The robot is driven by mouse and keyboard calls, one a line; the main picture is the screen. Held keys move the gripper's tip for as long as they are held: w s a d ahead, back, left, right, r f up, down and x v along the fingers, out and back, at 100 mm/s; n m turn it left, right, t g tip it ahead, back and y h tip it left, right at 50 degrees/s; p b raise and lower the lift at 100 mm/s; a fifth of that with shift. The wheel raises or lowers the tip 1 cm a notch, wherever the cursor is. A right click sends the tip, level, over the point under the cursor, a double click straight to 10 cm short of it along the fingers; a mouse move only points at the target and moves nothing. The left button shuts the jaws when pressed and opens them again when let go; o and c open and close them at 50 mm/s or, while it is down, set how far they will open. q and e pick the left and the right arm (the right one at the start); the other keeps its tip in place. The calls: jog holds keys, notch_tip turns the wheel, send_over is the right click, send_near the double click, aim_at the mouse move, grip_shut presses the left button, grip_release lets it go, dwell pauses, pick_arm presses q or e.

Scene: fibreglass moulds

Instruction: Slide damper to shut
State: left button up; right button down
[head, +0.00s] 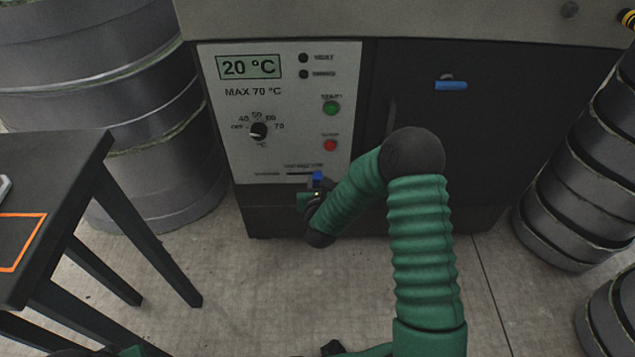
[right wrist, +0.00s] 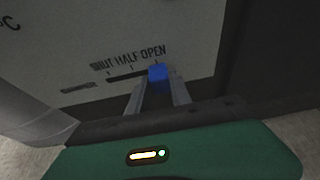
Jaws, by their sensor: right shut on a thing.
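The damper is a blue knob (head: 318,178) on a short horizontal slot low on the oven's pale control panel (head: 215,120). In the right wrist view the blue knob (right wrist: 158,73) stands at the right end of the slot, under the word OPEN. The slot (right wrist: 122,75) runs left from it past HALF to SHUT. My right gripper (head: 312,192) is shut on the knob. In the right wrist view its two fingers (right wrist: 157,90) lie on either side of it.
The panel has a temperature display (head: 249,67), a dial (head: 258,131), a green button (head: 331,108) and a red button (head: 330,145). A dark door with a blue handle (head: 451,86) is to the right. A dark table (head: 70,180) stands left, and metal drums (head: 165,170) behind it.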

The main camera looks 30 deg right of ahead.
jog(key=w+a, duration=0.1)
jog(key=a, duration=0.1)
jog(key=w+a, duration=0.3)
jog(key=a, duration=0.2)
jog(key=shift+w+a, duration=0.1)
jog(key=shift+w, duration=0.05)
jog(key=c, duration=1.2)
grip_release()
jog(key=shift+w+a, duration=0.1)
jog(key=shift+a, duration=0.05)
jog(key=shift+o, duration=0.2)
